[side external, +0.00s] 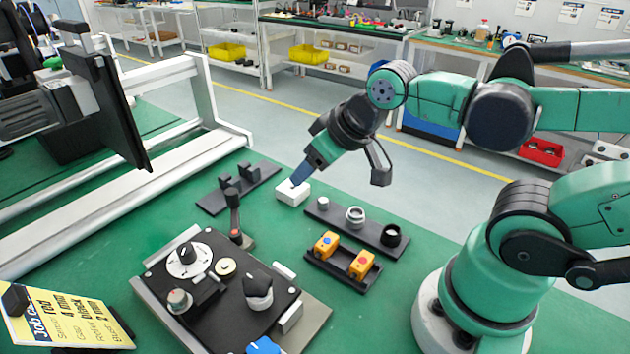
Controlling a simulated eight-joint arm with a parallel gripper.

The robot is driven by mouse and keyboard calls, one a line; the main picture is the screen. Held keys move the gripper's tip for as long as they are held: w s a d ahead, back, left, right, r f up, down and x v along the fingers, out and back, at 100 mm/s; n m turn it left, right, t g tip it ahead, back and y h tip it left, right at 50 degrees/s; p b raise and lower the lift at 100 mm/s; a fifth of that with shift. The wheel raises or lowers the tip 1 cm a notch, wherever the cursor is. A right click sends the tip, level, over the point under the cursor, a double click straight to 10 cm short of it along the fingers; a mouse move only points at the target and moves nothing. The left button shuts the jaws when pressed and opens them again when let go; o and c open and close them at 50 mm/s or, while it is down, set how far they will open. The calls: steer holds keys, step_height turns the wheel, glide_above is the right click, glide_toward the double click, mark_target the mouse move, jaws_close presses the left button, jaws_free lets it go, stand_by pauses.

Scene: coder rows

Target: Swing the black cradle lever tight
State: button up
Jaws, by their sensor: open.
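A black upright lever (233,208) stands on a small dark base with an orange-red spot, at the back right of the black plate fixture (215,290). It looks like the cradle lever, but I cannot tell for certain. My gripper (299,178) points down and left, with its blue fingertips just above or at a small white block (292,195). It is open. I cannot tell whether the fingertips touch the block. The gripper is to the right of the lever and farther back, apart from it.
The fixture carries a white dial (190,260) and a black-topped knob (258,290). A black rail (375,238) holds round parts, and a tray (318,262) holds two yellow-orange blocks. A dark bracket strip (215,203) lies behind the lever. A white frame (205,150) stands left.

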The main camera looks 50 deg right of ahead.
steer(key=shift+o, duration=0.2)
steer(key=shift+o, duration=0.5)
steer(key=n+g, duration=0.3)
steer(key=g, duration=0.4)
glide_above(231, 191)
step_height(231, 191, down, 3)
steer(key=shift+s+f, duration=0.15)
steer(key=shift+f, duration=0.65)
step_height(231, 191, down, 5)
steer(key=shift+r, duration=0.1)
